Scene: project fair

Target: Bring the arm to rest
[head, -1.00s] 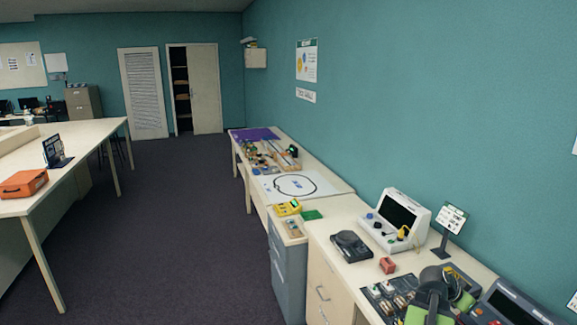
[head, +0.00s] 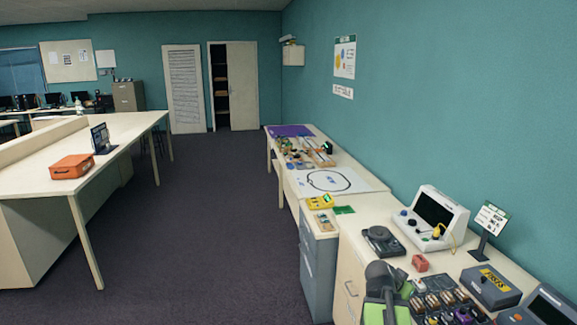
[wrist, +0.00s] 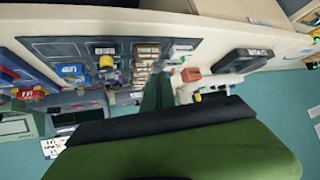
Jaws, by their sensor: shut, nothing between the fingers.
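My arm (head: 383,290), dark grey with green parts, shows at the bottom of the head view. It is over the front edge of the right-hand bench, left of a dark tray of small parts. In the wrist view my gripper (wrist: 158,92) shows as dark fingers beyond a large green body part. The fingers are together with nothing between them. Benchtop items show beyond them, apart as far as I can tell.
The bench holds a dark parts tray (head: 445,305), a red block (head: 420,263), a black device (head: 382,241), a white console (head: 432,218), a sign (head: 490,220) and a grey box (head: 490,287). An orange case (head: 72,167) sits on the left table. The floor (head: 215,215) between is clear.

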